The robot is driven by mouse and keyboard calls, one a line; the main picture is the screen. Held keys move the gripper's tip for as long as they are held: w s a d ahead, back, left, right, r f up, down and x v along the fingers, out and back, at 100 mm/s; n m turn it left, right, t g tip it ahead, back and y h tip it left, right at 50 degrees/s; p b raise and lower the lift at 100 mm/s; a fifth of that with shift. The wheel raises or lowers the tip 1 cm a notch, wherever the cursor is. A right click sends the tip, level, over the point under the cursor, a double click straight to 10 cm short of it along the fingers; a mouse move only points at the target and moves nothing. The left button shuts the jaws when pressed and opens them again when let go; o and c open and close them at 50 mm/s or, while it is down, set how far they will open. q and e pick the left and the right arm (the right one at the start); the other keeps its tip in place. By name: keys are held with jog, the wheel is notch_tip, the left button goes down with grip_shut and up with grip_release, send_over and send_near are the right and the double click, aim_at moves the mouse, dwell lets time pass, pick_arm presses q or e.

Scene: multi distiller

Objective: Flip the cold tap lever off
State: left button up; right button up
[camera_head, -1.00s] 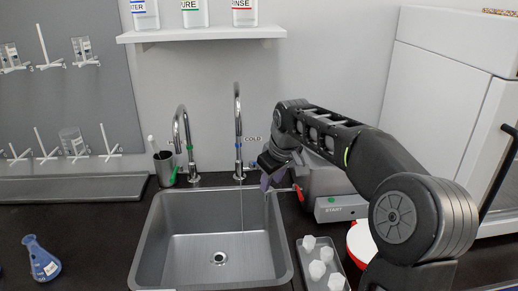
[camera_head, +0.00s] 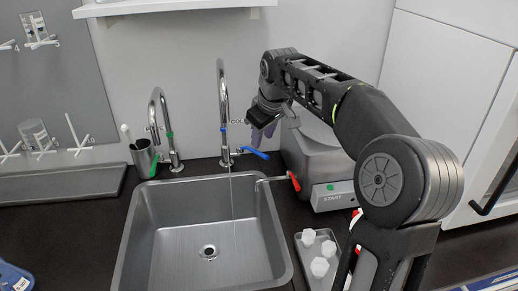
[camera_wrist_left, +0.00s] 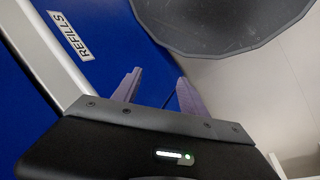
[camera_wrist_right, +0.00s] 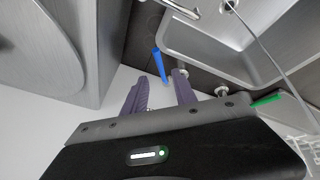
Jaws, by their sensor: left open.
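The cold tap (camera_head: 223,100) is a tall chrome gooseneck with a blue band at the back of the sink. Its blue lever (camera_head: 255,153) sticks out to the right at the base, and a thin stream of water (camera_head: 232,200) falls into the basin. My right gripper (camera_head: 263,137) is just above and behind the lever, its purple fingers pointing down. In the right wrist view the blue lever (camera_wrist_right: 159,66) lies beyond the fingertips, apart from them. The fingers are parted and empty. My left gripper (camera_wrist_left: 155,85) is open and empty beside a blue panel labelled REFILLS.
A second chrome tap (camera_head: 158,120) with a green band stands left, beside a metal cup (camera_head: 143,157). The grey START machine (camera_head: 318,165) and a red lever (camera_head: 294,181) stand right of the cold tap. A tray of white pieces (camera_head: 305,253) lies in front. The sink (camera_head: 150,215) is empty.

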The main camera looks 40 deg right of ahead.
aim_at(258, 152)
jog(key=x, duration=0.7)
jog(key=shift+w, duration=0.1)
grip_shut()
jog(key=shift+a, duration=0.1)
dwell(1.2)
